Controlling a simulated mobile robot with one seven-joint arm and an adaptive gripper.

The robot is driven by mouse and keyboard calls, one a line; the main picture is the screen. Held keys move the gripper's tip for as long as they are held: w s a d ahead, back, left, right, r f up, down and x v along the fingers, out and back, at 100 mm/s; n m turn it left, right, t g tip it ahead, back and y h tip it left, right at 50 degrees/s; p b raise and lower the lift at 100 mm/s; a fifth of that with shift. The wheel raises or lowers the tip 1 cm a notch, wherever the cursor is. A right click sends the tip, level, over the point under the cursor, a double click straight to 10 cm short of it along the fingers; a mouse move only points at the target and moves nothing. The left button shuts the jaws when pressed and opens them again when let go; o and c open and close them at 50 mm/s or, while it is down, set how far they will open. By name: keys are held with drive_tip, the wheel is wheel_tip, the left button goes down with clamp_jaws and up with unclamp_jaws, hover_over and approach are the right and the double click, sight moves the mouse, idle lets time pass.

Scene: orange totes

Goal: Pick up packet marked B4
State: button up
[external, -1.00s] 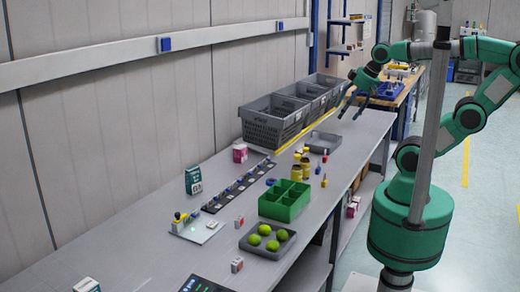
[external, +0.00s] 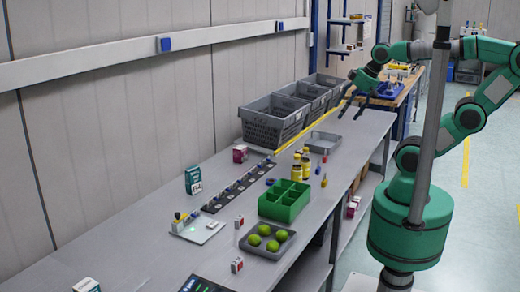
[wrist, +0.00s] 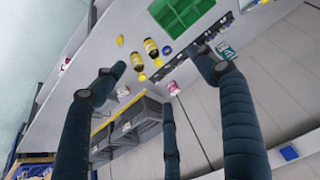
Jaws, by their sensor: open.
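A teal-and-white packet (external: 193,180) stands upright on the table by the wall, left of the strip of small parts. Its white label seems to read B4, but the print is small. A teal-and-white packet also shows in the wrist view (wrist: 225,50), beyond the finger at right; its mark is not readable there. My gripper (external: 350,114) is open and empty above the far end of the table, well away from the packet. Its dark fingers spread wide in the wrist view (wrist: 158,76), with nothing between them held.
Grey crates (external: 268,133) line the wall side. A green divided box (external: 284,214), a tray of green fruit (external: 246,244), yellow-lidded jars (external: 301,165) and a shallow grey tray (external: 333,142) occupy the table. A pink packet (external: 240,153) stands near the crates.

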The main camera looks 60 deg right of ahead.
wheel_tip(320, 180, up, 6)
drive_tip(key=w+a+r, duration=0.1)
drive_tip(key=w+r, duration=0.3)
drive_tip(key=w, duration=0.4)
drive_tip(key=w+a+r, duration=0.1)
drive_tip(key=w+r, duration=0.3)
drive_tip(key=w, duration=0.4)
drive_tip(key=m+g+b, duration=0.1)
drive_tip(key=m, duration=0.1)
hover_over(195, 174)
wheel_tip(195, 174, down, 9)
drive_tip(key=shift+h, duration=0.4)
wheel_tip(195, 174, down, 39)
drive_tip(key=shift+d+f, duration=0.1)
drive_tip(key=shift+d, duration=0.05)
drive_tip(key=shift+b+x, duration=0.3)
drive_tip(key=shift+x, duration=2.15)
